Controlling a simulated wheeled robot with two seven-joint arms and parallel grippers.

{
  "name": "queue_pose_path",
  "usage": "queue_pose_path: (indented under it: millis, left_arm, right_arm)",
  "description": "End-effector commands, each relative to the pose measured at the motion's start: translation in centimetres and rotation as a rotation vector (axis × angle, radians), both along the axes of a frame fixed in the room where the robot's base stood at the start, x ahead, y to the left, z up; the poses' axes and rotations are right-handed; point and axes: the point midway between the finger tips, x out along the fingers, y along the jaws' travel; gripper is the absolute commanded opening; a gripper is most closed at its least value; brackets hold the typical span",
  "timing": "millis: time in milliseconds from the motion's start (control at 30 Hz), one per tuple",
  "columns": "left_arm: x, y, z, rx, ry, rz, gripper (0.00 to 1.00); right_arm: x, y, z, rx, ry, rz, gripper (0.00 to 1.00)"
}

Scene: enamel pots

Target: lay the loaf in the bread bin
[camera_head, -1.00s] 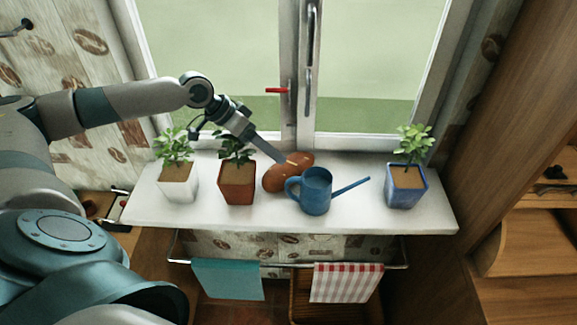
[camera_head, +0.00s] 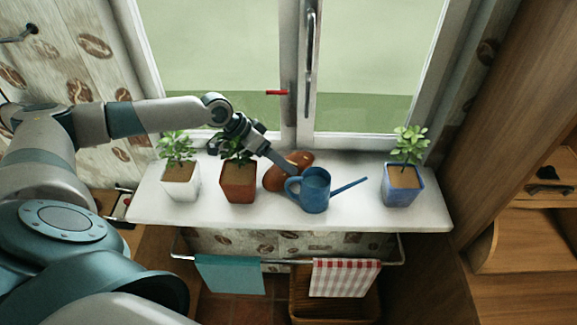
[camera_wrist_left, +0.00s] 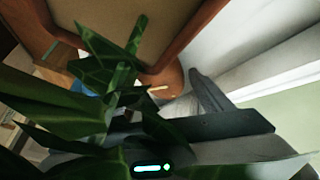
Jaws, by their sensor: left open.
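The brown loaf (camera_head: 274,180) lies on the white windowsill, behind and left of the blue watering can, which hides part of it. My left gripper (camera_head: 284,166) reaches over the brown pot's plant, with its finger over the loaf; it is open. I cannot tell whether it touches the loaf. In the left wrist view the loaf (camera_wrist_left: 167,80) shows partly, beside a dark finger (camera_wrist_left: 210,95), with leaves covering much of the view. A wooden box with a curved side (camera_head: 523,240) at the right may be the bread bin. My right gripper is not in view.
The watering can (camera_head: 315,190) stands close against the loaf's front. A white pot (camera_head: 181,187) and brown pot (camera_head: 238,187) stand left, a blue pot (camera_head: 403,190) right. Two towels hang on a rail below; a basket (camera_head: 335,303) sits under.

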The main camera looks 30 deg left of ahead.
Motion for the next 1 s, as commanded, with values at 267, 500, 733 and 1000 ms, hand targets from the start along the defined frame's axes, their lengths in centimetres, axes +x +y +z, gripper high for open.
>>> queue_pose_path:
  millis: [267,500,733,1000]
  left_arm:
    - [0.9,-1.1,-1.8,0.000,0.000,0.001,0.73]
    - [0.9,-1.1,-1.9,0.000,0.000,0.001,0.73]
    - [0.9,-1.0,-1.9,0.000,0.000,0.001,0.70]
    - [1.0,-1.0,-1.8,0.000,-0.002,0.001,0.25]
  right_arm:
    - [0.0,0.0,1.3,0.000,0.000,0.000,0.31]
    - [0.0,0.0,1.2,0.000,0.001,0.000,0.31]
    - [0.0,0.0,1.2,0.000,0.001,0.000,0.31]
    - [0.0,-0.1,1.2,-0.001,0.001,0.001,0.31]
